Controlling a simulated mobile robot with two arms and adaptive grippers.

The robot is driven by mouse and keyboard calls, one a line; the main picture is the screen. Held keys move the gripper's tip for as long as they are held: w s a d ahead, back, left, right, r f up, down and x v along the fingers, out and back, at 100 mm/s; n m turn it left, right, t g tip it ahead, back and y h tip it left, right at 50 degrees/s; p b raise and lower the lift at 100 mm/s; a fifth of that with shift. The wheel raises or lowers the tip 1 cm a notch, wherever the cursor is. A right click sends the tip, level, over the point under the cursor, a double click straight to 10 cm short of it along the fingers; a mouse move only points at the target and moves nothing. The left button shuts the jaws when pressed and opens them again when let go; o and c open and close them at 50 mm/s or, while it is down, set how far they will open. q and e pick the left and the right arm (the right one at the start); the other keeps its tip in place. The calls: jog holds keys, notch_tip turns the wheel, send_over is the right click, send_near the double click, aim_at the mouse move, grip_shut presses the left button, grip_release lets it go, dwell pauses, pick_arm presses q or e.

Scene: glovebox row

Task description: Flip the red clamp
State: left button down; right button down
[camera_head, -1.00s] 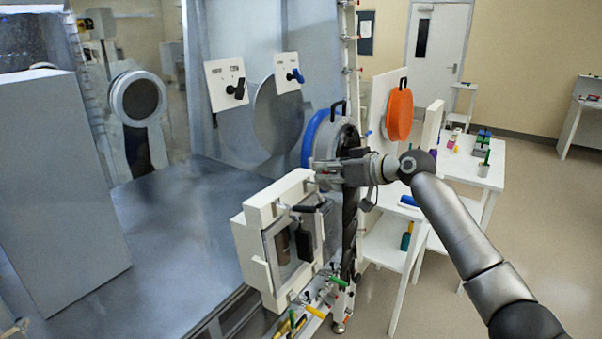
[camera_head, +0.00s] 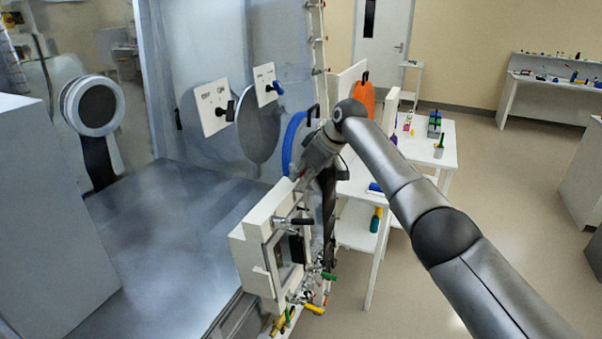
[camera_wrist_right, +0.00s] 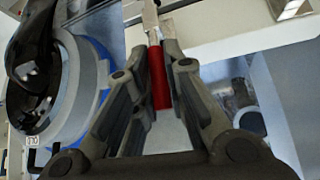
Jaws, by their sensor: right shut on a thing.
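The red clamp (camera_wrist_right: 158,80) shows in the right wrist view as a red handle with a metal end reaching up towards a pale edge. My right gripper (camera_wrist_right: 156,58) has one finger on each side of the red handle and is shut on it. In the head view my right gripper (camera_head: 303,178) points down at the top far corner of the white framed box (camera_head: 252,240). The clamp cannot be made out there, hidden by the gripper or too small. My left gripper is not in view.
The white box has a black-handled door (camera_head: 298,221). Coloured handles, such as a yellow one (camera_head: 314,308), stick out below it. A white table (camera_head: 440,150) holds small items. Floor at the right is open.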

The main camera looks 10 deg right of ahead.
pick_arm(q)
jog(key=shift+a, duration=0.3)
pick_arm(e)
jog(key=shift+f, duration=0.1)
jog(key=c, duration=1.5)
grip_release()
jog(key=shift+a, duration=0.1)
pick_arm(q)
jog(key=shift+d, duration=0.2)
pick_arm(e)
jog(key=shift+o, duration=0.2)
jog(key=v, duration=1.2)
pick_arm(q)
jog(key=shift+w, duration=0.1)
pick_arm(e)
jog(key=shift+a, duration=0.1)
